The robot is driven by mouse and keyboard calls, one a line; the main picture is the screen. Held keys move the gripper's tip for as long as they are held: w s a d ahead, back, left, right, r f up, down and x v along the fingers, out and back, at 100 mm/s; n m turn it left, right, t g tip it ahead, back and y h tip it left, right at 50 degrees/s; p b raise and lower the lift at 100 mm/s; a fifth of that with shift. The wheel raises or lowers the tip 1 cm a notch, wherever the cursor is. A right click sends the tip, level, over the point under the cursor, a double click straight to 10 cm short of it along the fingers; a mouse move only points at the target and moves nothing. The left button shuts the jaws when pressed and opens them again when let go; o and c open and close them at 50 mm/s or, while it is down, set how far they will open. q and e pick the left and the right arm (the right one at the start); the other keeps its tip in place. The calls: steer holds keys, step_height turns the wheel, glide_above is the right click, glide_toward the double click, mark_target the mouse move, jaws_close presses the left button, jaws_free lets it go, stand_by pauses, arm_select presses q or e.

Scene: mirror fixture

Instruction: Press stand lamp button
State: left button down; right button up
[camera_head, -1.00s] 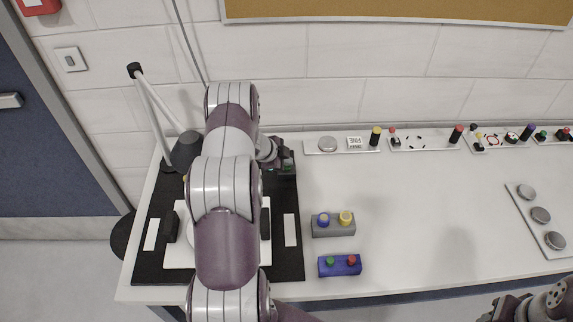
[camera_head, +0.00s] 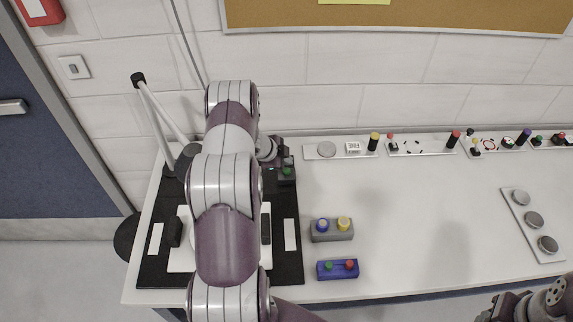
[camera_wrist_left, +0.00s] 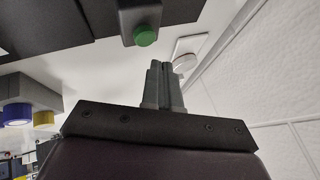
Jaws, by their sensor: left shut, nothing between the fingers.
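A stand lamp (camera_head: 166,112) with pale thin arms and a dark grey base stands at the table's back left, partly hidden by my left arm. A dark box with a green button (camera_head: 286,171) sits right of my left wrist; the green button also shows at the top of the left wrist view (camera_wrist_left: 145,36). My left gripper (camera_wrist_left: 160,66) is shut and empty. In the wrist view its fingertips appear just below and right of the button, with a visible gap in the picture. In the head view its fingertips cannot be made out.
A grey box (camera_head: 332,230) with blue and yellow buttons and a blue box (camera_head: 338,270) with green and red buttons lie to the right. A black mat (camera_head: 288,270) lies under my left arm. Control panels (camera_head: 420,147) line the wall. The table's middle right is clear.

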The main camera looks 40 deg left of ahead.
mark_target(286, 172)
arm_select(q)
step_height(286, 172, up, 3)
steer(key=shift+r+p, duration=0.1)
steer(key=shift+p, duration=0.85)
arm_select(e)
step_height(286, 172, up, 3)
steer(key=shift+f, duration=0.15)
stand_by(0.9)
arm_select(q)
step_height(286, 172, up, 5)
steer(key=shift+f, duration=0.2)
arm_select(e)
steer(key=shift+d+f, duration=0.1)
arm_select(q)
steer(key=shift+f+b, duration=0.15)
steer(key=shift+b, duration=0.15)
arm_select(e)
steer(key=shift+f, duration=0.1)
